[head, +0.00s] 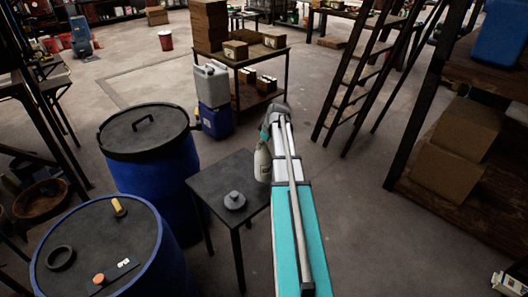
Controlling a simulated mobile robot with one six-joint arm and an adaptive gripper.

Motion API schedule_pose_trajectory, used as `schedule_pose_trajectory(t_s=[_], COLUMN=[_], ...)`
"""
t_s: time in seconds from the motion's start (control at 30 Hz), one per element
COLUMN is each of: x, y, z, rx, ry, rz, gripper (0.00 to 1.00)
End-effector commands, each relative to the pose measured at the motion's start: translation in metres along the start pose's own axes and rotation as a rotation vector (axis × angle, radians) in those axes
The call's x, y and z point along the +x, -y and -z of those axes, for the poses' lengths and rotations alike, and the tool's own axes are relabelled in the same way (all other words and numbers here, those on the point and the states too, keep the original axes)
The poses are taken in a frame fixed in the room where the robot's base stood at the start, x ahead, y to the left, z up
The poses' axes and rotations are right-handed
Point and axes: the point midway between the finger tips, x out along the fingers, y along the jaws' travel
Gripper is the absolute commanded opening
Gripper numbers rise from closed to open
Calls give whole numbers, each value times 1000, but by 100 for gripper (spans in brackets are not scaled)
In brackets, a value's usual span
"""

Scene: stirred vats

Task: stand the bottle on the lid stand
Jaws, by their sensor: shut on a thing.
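A pale cream bottle (262,163) hangs roughly upright just left of my arm, above the far right part of a small dark table. This table appears to be the lid stand (217,178). A grey round lid-like piece with a knob (234,201) lies on its top, left of and nearer than the bottle. My gripper (264,140) is at the far end of my arm, above the bottle, and is shut on it. The fingertips are mostly hidden, and the arm covers the bottle's right side. I cannot tell how high the bottle is above the table.
A lidded blue vat (150,165) and a nearer blue vat (110,250) with small items on top stand left of the table. Jerrycans (214,105) and a rack with boxes (258,65) stand behind. A ladder (365,75) and shelving are right; the floor between is clear.

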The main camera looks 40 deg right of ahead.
Motion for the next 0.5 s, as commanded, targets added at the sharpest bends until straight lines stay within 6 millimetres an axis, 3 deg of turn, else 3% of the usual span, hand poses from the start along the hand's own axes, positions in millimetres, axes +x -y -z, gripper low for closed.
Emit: schedule_pose_trajectory(t_s=[0.27, 0.5], x=[1, 17], y=[-1, -7], z=[0, 1], rx=[0, 0], ry=[0, 0], rz=[0, 0], gripper=[0, 0])
